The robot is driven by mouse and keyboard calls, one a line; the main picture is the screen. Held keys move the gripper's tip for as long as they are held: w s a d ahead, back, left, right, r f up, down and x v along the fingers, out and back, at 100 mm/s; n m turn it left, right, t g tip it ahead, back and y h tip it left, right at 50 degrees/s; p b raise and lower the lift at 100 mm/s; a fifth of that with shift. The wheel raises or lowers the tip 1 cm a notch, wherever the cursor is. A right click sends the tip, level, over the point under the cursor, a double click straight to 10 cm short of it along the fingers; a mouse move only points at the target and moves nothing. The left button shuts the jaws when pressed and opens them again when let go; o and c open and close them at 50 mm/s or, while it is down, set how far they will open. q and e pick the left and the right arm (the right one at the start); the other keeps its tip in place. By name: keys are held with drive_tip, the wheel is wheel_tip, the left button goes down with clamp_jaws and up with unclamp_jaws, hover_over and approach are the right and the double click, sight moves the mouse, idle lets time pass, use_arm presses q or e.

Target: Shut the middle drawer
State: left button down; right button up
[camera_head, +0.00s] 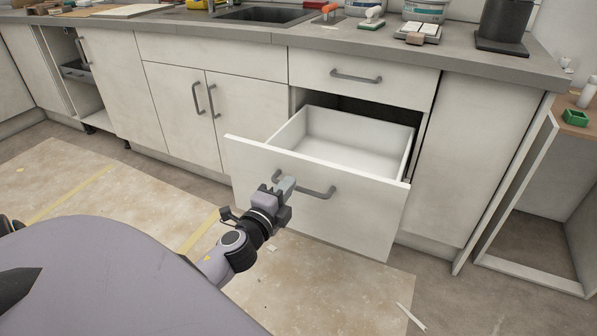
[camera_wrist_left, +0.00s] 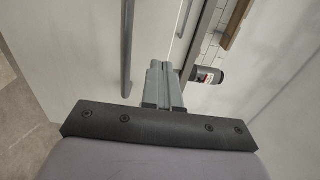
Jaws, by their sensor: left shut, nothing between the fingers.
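The open drawer (camera_head: 365,208) is pulled well out below a shut top drawer (camera_head: 355,88), and the part of its inside that shows is empty. Its grey bar handle (camera_head: 317,193) runs across the front panel. My left gripper (camera_head: 287,184) is shut and empty at the front panel, over the left part of the handle. In the left wrist view the closed fingers (camera_wrist_left: 164,84) point at a pale panel, with a grey bar handle (camera_wrist_left: 127,45) to their left. I cannot tell whether the fingertips touch the panel. My right gripper is not in view.
A grey worktop (camera_head: 440,58) with a sink (camera_head: 262,14) and several items runs above the cabinets. Shut double doors (camera_head: 185,105) stand left of the drawer. An open shelf unit (camera_head: 530,195) stands at the right. A dark bottle-like thing (camera_wrist_left: 207,75) shows in the left wrist view.

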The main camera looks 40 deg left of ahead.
sight(304, 165)
use_arm(q)
drive_tip(key=x, duration=0.4)
drive_tip(key=shift+w+a, duration=0.15)
drive_tip(key=shift+w, duration=0.25)
drive_tip(key=shift+w+a, duration=0.15)
drive_tip(key=shift+w, duration=0.5)
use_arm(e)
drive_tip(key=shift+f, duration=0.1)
